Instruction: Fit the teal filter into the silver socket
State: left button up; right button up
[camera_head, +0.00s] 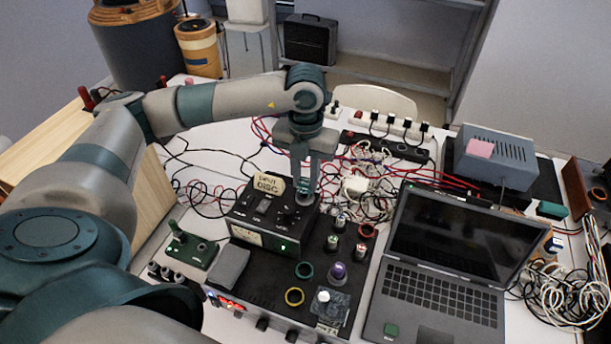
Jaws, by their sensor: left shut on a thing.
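My left gripper (305,183) points down over the back of the black panel (265,273), just right of the black instrument box. A small round silver-grey rim (305,199) shows right at the fingertips. I cannot tell whether it is the silver socket or part of the held thing, or whether they touch. A teal ring (304,270), a yellow ring (294,296) and a red ring (366,230) sit on the panel. My right gripper is out of view.
The black instrument box (262,222) with a paper label stands close left of the gripper. Several small capped cylinders, one purple (338,271), stand to the front right. An open laptop (440,265) is at the right. Tangled cables (365,170) lie behind.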

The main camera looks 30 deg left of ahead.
aim_at(305, 180)
pick_arm(q)
jog(key=shift+f+b, duration=0.35)
jog(key=shift+b, duration=0.05)
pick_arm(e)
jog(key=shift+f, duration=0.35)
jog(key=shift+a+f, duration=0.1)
pick_arm(q)
jog(key=o, duration=1)
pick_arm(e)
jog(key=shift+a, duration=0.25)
pick_arm(q)
jog(key=shift+r, duration=0.15)
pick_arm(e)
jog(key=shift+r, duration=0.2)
pick_arm(q)
jog(key=shift+r+p, duration=0.35)
jog(key=shift+p, duration=0.2)
jog(key=shift+r+b, duration=2.35)
jog(key=shift+r, duration=3.5)
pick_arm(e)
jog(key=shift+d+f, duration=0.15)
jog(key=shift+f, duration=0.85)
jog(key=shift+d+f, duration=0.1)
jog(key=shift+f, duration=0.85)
